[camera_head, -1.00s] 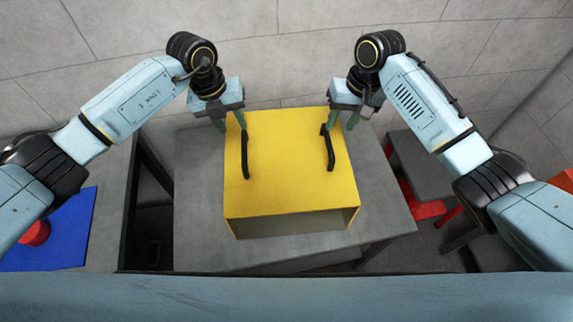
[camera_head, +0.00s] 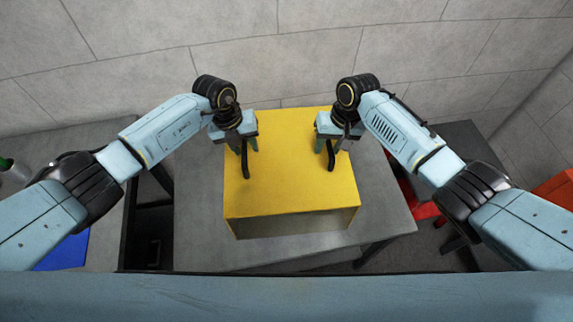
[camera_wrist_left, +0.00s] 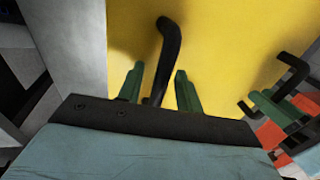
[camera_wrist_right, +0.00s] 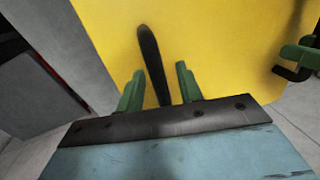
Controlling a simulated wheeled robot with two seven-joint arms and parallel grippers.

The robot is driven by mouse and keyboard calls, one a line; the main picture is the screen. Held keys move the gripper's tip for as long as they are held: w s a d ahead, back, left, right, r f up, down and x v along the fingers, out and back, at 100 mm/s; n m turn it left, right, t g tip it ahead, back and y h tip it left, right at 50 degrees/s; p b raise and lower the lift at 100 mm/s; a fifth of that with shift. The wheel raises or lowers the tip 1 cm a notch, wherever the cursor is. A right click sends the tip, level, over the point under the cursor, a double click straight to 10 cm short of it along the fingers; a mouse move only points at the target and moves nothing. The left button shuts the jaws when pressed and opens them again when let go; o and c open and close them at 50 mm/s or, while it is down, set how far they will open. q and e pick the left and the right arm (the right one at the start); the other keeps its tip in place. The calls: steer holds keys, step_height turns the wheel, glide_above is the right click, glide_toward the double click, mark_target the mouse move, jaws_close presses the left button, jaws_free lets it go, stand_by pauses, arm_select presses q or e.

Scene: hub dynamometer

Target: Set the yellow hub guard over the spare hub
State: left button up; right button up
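The yellow hub guard (camera_head: 290,185) is a box on the grey table, with an opening at its near side. Two black bar handles stand on its top, the left handle (camera_head: 245,165) and the right handle (camera_head: 331,158). My left gripper (camera_head: 247,146) is at the left handle. In the left wrist view its green fingers (camera_wrist_left: 158,85) are apart, with the handle (camera_wrist_left: 168,50) between them. My right gripper (camera_head: 332,143) is at the right handle. In the right wrist view its fingers (camera_wrist_right: 157,88) are apart around the handle (camera_wrist_right: 152,55). I cannot see the spare hub.
The grey table (camera_head: 200,215) is bare around the guard. A side table with a blue mat (camera_head: 68,252) lies at the left, partly behind my left arm. A dark stand (camera_head: 445,150) with red parts and an orange thing (camera_head: 555,188) are at the right. A wall stands behind.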

arm_select(q)
jaws_close()
arm_select(e)
jaws_close()
stand_by(0.9)
arm_select(q)
steer(key=shift+w+r, duration=0.15)
arm_select(e)
steer(key=shift+w+r, duration=0.15)
